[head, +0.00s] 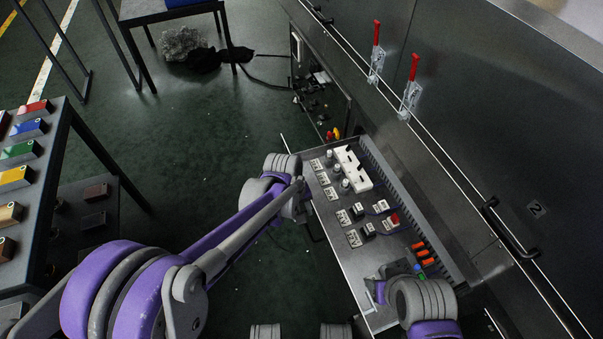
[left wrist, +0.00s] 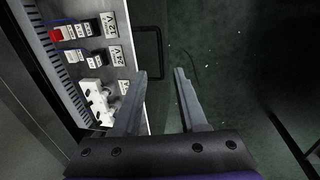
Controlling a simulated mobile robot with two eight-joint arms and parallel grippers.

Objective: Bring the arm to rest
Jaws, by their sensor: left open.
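My left arm (head: 230,230) reaches in from the left in the head view. Its wrist (head: 282,175) is at the left edge of the sloping control panel (head: 335,215), and its fingers are hidden there. In the left wrist view my left gripper (left wrist: 160,73) is open and empty. Its fingers point along the panel's edge, with dark green floor between them. My right arm's wrist (head: 422,300) is over the near end of the panel in the head view. Its fingers cannot be made out.
The panel carries white blocks (head: 352,168), knobs, labelled switches and orange parts (head: 424,256). Two red-handled levers (head: 376,32) (head: 414,67) are on the dryer wall behind. The floor (head: 170,130) between is clear.

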